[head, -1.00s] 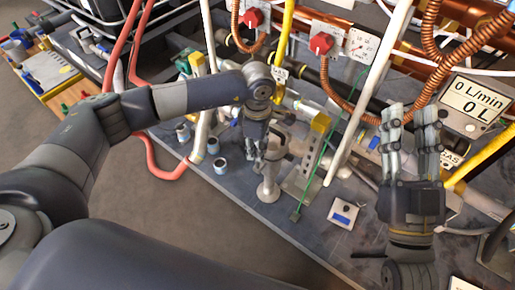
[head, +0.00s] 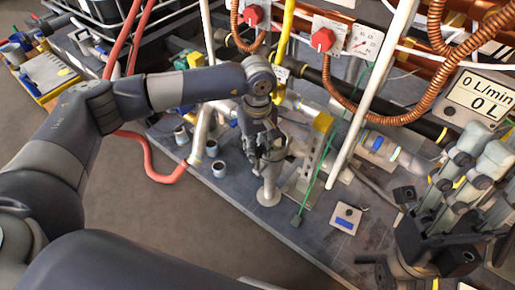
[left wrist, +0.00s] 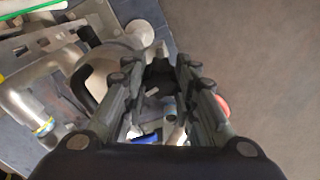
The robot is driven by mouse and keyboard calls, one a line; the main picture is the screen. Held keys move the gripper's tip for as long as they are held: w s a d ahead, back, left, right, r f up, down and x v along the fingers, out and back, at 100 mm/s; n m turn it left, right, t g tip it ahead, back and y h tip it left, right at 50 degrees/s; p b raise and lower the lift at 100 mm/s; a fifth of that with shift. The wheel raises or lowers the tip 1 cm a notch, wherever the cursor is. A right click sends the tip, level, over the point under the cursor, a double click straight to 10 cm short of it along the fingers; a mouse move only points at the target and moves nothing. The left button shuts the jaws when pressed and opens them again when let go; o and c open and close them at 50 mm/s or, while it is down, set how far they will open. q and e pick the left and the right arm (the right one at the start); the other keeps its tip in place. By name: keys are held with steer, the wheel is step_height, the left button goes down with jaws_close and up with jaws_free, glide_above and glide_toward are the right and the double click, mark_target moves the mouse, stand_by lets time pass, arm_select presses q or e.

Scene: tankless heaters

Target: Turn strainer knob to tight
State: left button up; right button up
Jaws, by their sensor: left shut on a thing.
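The grey metal strainer (head: 268,182) stands on a round foot near the bench's front edge; its curved metal body also shows in the left wrist view (left wrist: 90,78). My left gripper (head: 264,150) is over its upper part, with the fingers pointing down. In the left wrist view my left gripper (left wrist: 161,70) has its fingers closed around a dark part, seemingly the strainer knob (left wrist: 160,75). The knob is mostly hidden by the fingers, and its marking cannot be read. My right gripper (head: 476,160) is raised at the right, empty, with its fingers apart.
Metal cups (head: 212,148) stand left of the strainer. A perforated bracket (head: 304,172) and a green rod (head: 318,172) are close on its right. A small box with a blue label (head: 346,217) lies farther right. Pipes and red knobs (head: 322,39) are behind.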

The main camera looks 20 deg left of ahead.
mark_target(258, 147)
arm_select(q)
steer(key=shift+m, duration=0.9)
steer(key=o, duration=1.1)
steer(key=shift+r, duration=0.1)
step_height(258, 147, up, 12)
steer(key=shift+f, duration=0.1)
